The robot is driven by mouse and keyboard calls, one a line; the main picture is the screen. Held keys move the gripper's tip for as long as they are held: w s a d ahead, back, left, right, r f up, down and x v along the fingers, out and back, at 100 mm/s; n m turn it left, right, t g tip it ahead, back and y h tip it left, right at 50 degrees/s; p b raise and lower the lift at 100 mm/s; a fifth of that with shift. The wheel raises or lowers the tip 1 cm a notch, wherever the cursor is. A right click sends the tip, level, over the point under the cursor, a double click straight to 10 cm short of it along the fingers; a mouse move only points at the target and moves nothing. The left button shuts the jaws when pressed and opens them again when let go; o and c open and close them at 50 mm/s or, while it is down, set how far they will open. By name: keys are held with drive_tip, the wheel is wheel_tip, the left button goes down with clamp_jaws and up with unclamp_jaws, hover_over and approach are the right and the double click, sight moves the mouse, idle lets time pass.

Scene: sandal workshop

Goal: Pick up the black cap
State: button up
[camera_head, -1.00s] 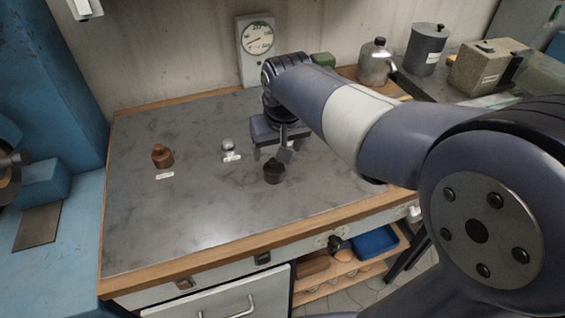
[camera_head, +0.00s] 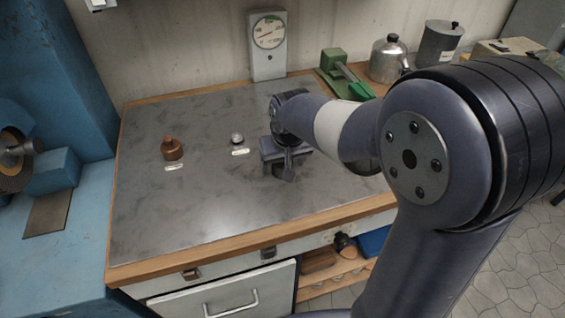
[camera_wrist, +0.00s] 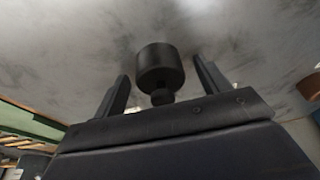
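The black cap (camera_wrist: 160,68) stands on the grey bench top, with a wide cylinder and a narrower knob, in the wrist view. The two fingers of my gripper (camera_wrist: 161,84) are open, one on each side of it, with a gap visible on both sides. In the head view my gripper (camera_head: 287,163) is low over the bench's right part and hides most of the cap. A copper-brown cap (camera_head: 172,150) and a small silver cap (camera_head: 237,139) stand further left, each with a white label in front.
The grey bench top (camera_head: 190,215) is clear at the front and left. A dial gauge (camera_head: 268,45) stands at the back edge. A green tool (camera_head: 345,75), a metal kettle (camera_head: 388,60) and a grey canister (camera_head: 438,43) are at the back right.

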drive_tip(key=c, duration=0.9)
drive_tip(key=shift+r, duration=0.1)
drive_tip(key=shift+c, duration=0.2)
